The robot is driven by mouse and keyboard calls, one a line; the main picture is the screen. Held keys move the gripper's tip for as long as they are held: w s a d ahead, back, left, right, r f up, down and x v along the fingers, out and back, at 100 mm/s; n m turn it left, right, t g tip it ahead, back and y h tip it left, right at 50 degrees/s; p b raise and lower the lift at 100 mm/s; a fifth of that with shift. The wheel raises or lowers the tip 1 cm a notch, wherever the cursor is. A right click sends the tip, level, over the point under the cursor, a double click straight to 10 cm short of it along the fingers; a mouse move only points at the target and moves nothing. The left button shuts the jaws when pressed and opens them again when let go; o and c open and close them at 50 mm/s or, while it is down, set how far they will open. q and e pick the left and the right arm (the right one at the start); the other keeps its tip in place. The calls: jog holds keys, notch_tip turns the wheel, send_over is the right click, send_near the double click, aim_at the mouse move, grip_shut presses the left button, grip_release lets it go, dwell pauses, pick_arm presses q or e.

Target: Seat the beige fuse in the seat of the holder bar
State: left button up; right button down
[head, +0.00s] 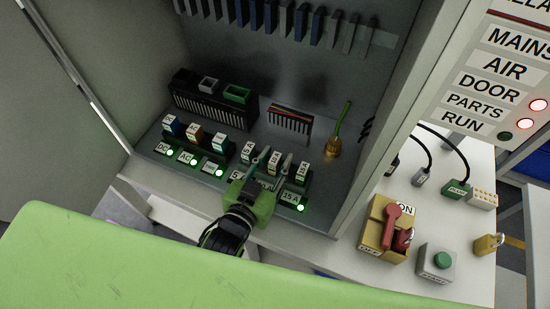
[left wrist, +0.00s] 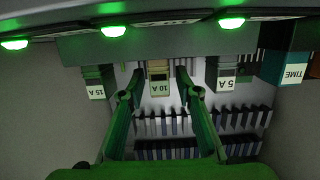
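The beige fuse, labelled 10 A (head: 274,160), stands upright at the middle place of the dark holder bar (head: 307,188). It also shows in the left wrist view (left wrist: 159,76), upside down. Other fuses, 5 A (head: 248,155) and 15 A (head: 302,172), stand on either side of it. My left gripper (head: 275,163) is at the beige fuse, with one finger on each side. In the left wrist view the fingers (left wrist: 158,78) are spread, with a gap between each finger and the fuse. The fuse's foot and seat are partly hidden. My right gripper is not in view.
Left of the bar stand more labelled modules (head: 194,133) with green lamps. Behind are a black vented box (head: 212,107), a comb-like terminal block (head: 289,120) and a brass part with a green stem (head: 334,146). The cabinet's side wall (head: 390,110) rises on the right.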

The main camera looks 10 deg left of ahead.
pick_arm(q)
jog(key=shift+r, duration=0.2)
jog(key=b+v, duration=0.1)
jog(key=v, duration=1.1)
jog(key=shift+b, duration=0.3)
